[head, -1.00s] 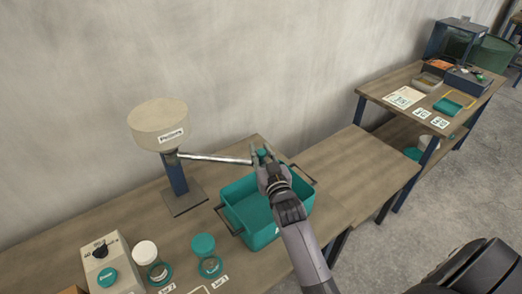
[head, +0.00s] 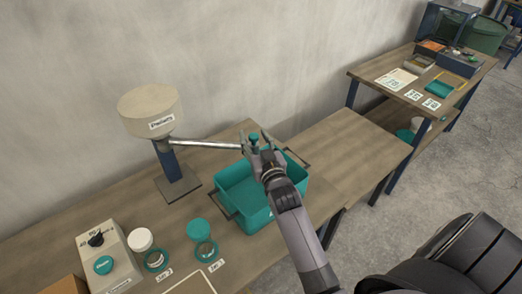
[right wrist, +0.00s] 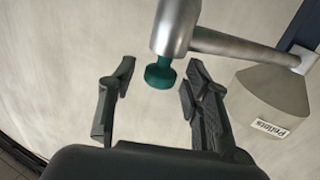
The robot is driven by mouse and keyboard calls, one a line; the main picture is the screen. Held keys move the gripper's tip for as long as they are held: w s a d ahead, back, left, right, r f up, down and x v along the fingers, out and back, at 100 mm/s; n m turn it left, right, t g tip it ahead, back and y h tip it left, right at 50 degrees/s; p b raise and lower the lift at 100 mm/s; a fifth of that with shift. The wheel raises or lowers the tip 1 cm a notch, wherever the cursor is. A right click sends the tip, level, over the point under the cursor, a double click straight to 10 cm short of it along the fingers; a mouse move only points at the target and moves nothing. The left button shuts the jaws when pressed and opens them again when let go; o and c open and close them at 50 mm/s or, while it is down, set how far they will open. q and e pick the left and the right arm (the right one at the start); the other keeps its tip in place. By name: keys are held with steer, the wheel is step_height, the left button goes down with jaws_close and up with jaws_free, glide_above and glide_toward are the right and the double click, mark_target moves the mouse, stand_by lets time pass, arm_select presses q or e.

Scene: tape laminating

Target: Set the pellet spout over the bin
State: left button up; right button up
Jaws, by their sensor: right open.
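The beige pellet hopper (head: 150,110) stands on a blue post at the back of the bench. Its silver spout (head: 205,143) reaches right, its end at the far edge of the teal bin (head: 240,213) in the head view. I cannot tell exactly what lies below the tip. A teal knob (head: 254,138) sits at the spout's end; it also shows in the right wrist view (right wrist: 160,76). My right gripper (head: 262,148) is open, with its fingers on either side of the knob and apart from it. My left gripper is not in view.
Bare bench (head: 345,150) lies right of the bin. A second table (head: 375,75) with trays and cards stands farther right.

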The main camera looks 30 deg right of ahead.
steer(key=v, duration=1.1)
steer(key=shift+w, duration=0.1)
